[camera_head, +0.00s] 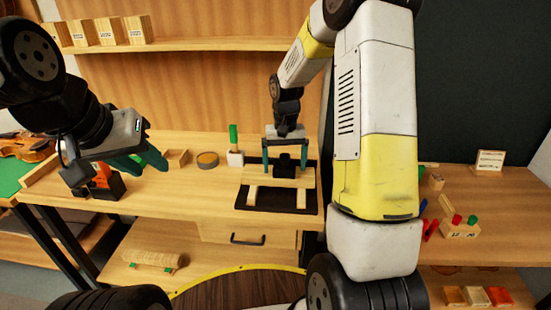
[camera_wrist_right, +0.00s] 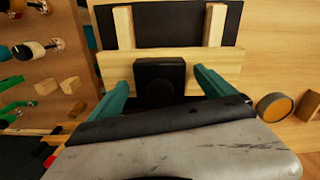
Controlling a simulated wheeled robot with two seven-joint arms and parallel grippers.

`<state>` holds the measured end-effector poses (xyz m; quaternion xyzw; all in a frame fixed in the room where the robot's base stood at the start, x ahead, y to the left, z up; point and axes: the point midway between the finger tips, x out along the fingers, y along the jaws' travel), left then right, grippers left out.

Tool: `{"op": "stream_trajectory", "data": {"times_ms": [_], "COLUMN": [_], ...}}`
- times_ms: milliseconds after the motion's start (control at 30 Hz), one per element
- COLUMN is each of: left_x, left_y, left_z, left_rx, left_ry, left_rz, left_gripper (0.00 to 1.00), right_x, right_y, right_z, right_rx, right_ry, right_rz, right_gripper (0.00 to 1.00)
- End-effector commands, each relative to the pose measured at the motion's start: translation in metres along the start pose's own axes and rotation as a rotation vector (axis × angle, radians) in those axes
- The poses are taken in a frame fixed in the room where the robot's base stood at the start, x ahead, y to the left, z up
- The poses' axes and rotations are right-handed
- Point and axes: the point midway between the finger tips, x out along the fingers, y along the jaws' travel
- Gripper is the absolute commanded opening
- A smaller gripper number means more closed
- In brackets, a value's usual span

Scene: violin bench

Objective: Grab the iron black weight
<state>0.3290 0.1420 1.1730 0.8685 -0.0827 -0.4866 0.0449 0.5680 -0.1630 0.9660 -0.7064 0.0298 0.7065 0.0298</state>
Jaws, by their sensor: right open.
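The black weight (camera_wrist_right: 160,82) is a dark block on a pale wooden crossbar (camera_wrist_right: 222,64) in the right wrist view. In the head view the weight (camera_head: 287,163) sits at the middle of the bench on the wooden frame. My right gripper (camera_head: 285,158) is open above it, its teal fingers on either side. In the right wrist view the right gripper (camera_wrist_right: 160,88) has a finger left and right of the weight, with gaps showing. My left gripper (camera_head: 145,163) hangs over the left of the bench, away from the weight; its jaw opening is unclear.
The frame lies on a black mat (camera_head: 241,198). A round tin (camera_head: 207,160) and a green-handled tool (camera_head: 234,145) stand left of it. An orange and black object (camera_head: 106,184) is below my left gripper. A violin (camera_head: 25,147) lies far left. Small blocks are right.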

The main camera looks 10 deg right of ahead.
Motion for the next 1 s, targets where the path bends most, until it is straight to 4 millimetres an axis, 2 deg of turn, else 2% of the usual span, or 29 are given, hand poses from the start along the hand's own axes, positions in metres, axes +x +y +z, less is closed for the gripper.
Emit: {"op": "stream_trajectory", "data": {"times_ms": [267,733,767,1000], "left_x": [0.0,0.0,0.0,0.0], "left_y": [0.0,0.0,0.0,0.0], "left_z": [0.0,0.0,0.0,0.0], "left_rx": [0.0,0.0,0.0,0.0], "left_ry": [0.0,0.0,0.0,0.0], "left_rz": [0.0,0.0,0.0,0.0], "left_gripper": [0.36,0.36,0.36,0.36], "right_x": [0.0041,0.0038,0.0037,0.0023], "right_y": [0.0002,0.0001,0.0001,-0.0001], "right_z": [-0.0002,-0.0002,-0.0003,-0.0011], "right_rx": [0.001,0.0,0.0,0.0], "right_ry": [0.001,0.001,0.001,0.005], "right_rz": [0.0,0.0,0.0,-0.001], "right_gripper": [0.94,0.04,0.0,0.0]}}
